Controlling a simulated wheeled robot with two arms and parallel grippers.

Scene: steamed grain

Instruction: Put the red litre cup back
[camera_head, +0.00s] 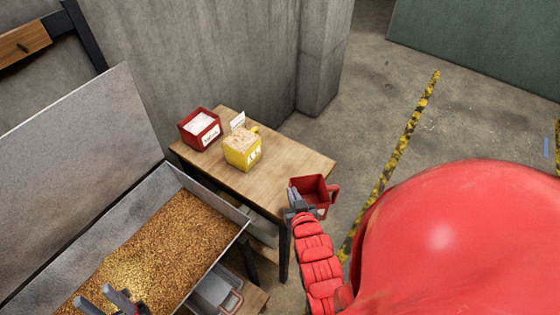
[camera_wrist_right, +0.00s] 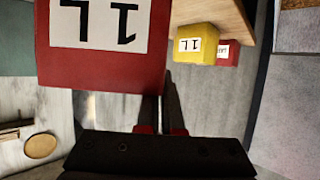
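The red litre cup (camera_head: 322,188) is in my right gripper (camera_head: 298,208), just off the right front corner of the wooden table (camera_head: 290,160). It is upright and its inside looks empty. In the right wrist view the cup (camera_wrist_right: 100,75) fills the upper left, with a white "1L" label; the fingers (camera_wrist_right: 162,112) are close together at its edge, closed on its wall. My left gripper (camera_head: 108,300) is over the grain trough at the bottom left, its two fingers apart and empty.
A yellow cup (camera_head: 240,156) with pale contents and a red box (camera_head: 187,138) with white contents stand at the table's back left. The table's right part is bare. A metal trough (camera_head: 232,228) of grain stands left of the table; concrete walls (camera_head: 225,60) rise behind.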

